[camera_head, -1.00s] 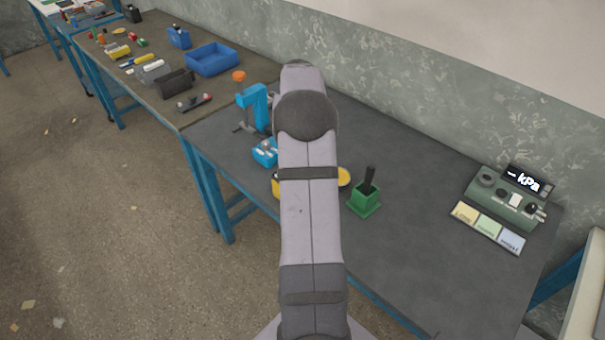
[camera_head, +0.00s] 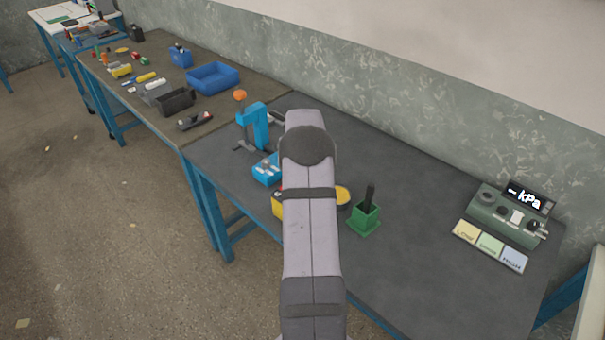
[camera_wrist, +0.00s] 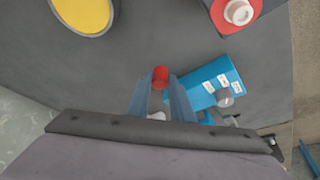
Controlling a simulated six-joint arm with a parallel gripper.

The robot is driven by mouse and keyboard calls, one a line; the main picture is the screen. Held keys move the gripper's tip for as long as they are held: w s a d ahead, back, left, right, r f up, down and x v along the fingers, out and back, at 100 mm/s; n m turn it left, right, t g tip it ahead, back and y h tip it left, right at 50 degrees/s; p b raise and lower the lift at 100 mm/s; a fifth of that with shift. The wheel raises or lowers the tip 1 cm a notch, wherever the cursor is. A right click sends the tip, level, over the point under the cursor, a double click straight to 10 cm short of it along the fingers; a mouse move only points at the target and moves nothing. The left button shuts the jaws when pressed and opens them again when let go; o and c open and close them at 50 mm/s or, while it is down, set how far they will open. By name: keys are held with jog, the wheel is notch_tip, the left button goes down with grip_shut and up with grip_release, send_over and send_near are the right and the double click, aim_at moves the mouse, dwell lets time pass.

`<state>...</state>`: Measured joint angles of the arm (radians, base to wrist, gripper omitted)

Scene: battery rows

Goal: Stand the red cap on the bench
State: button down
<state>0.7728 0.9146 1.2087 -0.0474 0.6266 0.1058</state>
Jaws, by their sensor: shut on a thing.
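The red cap (camera_wrist: 160,77) shows in the wrist view as a small red cylinder between the fingertips. My gripper (camera_wrist: 160,82) is shut on it, one bluish finger on either side. A pale thing (camera_wrist: 156,116) shows lower between the fingers; I cannot tell what it is. The dark bench top (camera_wrist: 140,45) lies beyond the fingertips; the gap between cap and bench is unclear. In the head view my arm hides the gripper and the cap, over the grey bench (camera_head: 420,250).
A blue block with white labels (camera_wrist: 210,82) lies right of the fingers. A yellow disc (camera_wrist: 82,12) and a red-topped part with a white knob (camera_wrist: 238,12) lie farther off. The head view shows a green holder (camera_head: 364,218), a blue press (camera_head: 255,125) and a kPa gauge (camera_head: 510,212).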

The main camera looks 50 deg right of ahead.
jog(key=shift+f+p, duration=0.55)
jog(key=shift+f, duration=1.35)
jog(key=shift+f, duration=0.1)
jog(key=shift+f, duration=0.1)
jog(key=c, duration=1.6)
grip_release()
jog(key=shift+o, duration=0.2)
jog(key=shift+r, duration=0.3)
jog(key=b+v, duration=0.2)
jog(key=v, duration=1)
jog(key=shift+b, duration=0.3)
